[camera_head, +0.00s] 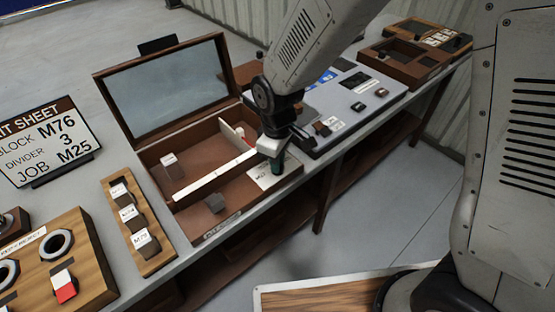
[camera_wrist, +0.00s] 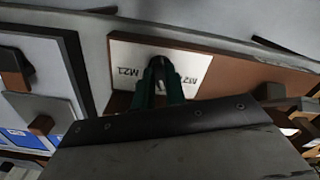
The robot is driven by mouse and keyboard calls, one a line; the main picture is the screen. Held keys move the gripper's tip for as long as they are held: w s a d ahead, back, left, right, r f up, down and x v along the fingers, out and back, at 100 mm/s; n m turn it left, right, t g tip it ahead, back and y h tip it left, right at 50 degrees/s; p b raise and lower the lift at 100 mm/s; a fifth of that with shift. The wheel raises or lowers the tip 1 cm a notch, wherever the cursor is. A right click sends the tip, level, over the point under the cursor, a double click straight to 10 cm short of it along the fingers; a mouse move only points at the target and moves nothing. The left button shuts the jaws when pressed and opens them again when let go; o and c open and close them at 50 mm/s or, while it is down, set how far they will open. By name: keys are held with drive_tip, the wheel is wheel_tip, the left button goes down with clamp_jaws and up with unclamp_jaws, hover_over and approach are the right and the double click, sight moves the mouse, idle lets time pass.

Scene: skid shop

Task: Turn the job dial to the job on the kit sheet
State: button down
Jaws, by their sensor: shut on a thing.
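The kit sheet (camera_head: 48,140) stands at the left in the head view and reads block M76, divider 3, job M25. The job dial's white plate (camera_head: 262,181) lies at the right end of the brown box's front ledge. In the wrist view the plate (camera_wrist: 190,62) shows M21 on one side and a partly covered M2 label on the other. My gripper (camera_head: 277,166) points down at this plate, its green fingers (camera_wrist: 160,82) shut on the dial knob. The knob is mostly hidden between them, so its pointing direction cannot be told.
The brown box (camera_head: 150,160) has its lid (camera_head: 165,85) open. A grey panel (camera_head: 345,105) with small blocks stands right of my gripper. A rack of labelled blocks (camera_head: 150,262) and a wooden panel (camera_head: 85,225) with a red switch (camera_head: 65,288) lie at the left.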

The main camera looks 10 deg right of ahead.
drive_tip(key=c, duration=1.4)
unclamp_jaws()
drive_tip(key=shift+c, duration=0.2)
drive_tip(key=shift+r, duration=3.95)
